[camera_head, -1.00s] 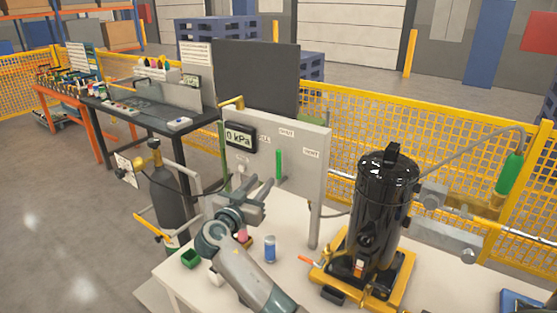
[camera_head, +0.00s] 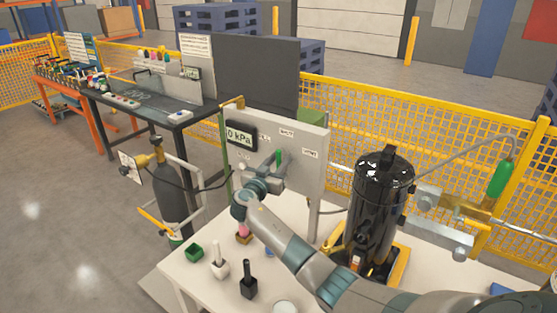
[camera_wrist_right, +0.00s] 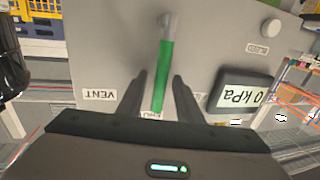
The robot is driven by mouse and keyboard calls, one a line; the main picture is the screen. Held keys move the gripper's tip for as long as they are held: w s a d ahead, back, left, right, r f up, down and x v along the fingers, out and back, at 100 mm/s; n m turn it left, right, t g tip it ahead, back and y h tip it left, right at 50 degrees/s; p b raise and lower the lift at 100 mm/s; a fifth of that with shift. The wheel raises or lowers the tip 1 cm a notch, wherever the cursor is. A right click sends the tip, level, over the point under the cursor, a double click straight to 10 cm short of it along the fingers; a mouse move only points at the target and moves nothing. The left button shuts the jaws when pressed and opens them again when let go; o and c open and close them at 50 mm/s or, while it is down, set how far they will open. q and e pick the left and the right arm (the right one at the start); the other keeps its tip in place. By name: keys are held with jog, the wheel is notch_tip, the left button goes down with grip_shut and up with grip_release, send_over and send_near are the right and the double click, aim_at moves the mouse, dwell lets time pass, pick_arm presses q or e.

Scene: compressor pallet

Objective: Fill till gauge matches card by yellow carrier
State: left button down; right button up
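A grey panel (camera_head: 305,178) carries a gauge (camera_head: 240,135) reading 0 kPa; the gauge also shows upside down in the right wrist view (camera_wrist_right: 243,95). A green handle (camera_head: 279,155) stands on the panel front. In the right wrist view the handle (camera_wrist_right: 163,78) lies between the two fingers of my right gripper (camera_wrist_right: 160,82). The fingers are apart, with a visible gap beside the handle. I cannot tell which thing is the yellow carrier. My left gripper is out of view.
A black vessel (camera_head: 377,205) stands on a yellow base right of the panel. Green (camera_head: 194,251), white (camera_head: 219,268) and black (camera_head: 248,287) small items stand on the white table (camera_head: 185,277). A dark workbench (camera_head: 150,115) and yellow mesh fence lie behind.

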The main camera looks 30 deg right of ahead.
grip_shut()
jog(key=shift+f, duration=0.1)
jog(key=shift+w+f+b, duration=0.15)
jog(key=shift+b, duration=0.65)
jog(key=w+a+f+n+g+y+b, duration=0.1)
jog(key=w+a+f+n+b, duration=0.1)
jog(key=w+n+b, duration=0.3)
jog(key=n+b, duration=0.3)
jog(key=n, duration=0.1)
jog(key=shift+w+a+f+g, duration=0.25)
jog(key=shift+w+f+g, duration=0.05)
jog(key=shift+w+g, duration=0.1)
